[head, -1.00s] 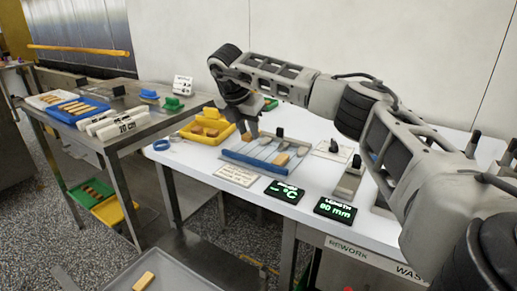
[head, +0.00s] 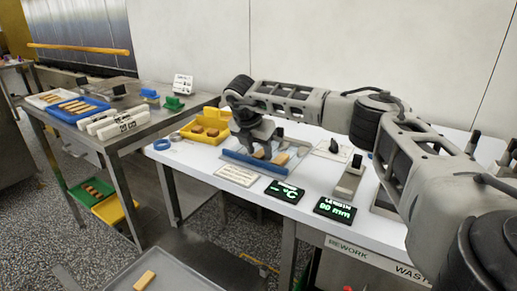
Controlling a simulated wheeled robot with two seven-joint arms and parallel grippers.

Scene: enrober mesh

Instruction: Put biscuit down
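My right gripper (head: 256,148) points down over the left part of the blue-edged wire mesh tray (head: 250,164) on the white table. A brown biscuit (head: 259,154) shows at its fingertips, and the fingers appear shut on it. The biscuit is low, at or just above the mesh; I cannot tell whether it touches. The fingers and wrist hide part of it. Another biscuit (head: 281,159) lies on the mesh just to the right. My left gripper is not in view.
A yellow tray (head: 187,134) with biscuits stands to the left of the mesh. A white label card (head: 237,175) and two black displays, one the length display (head: 335,208), lie in front. A metal bench (head: 140,130) with a blue tray stands at left.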

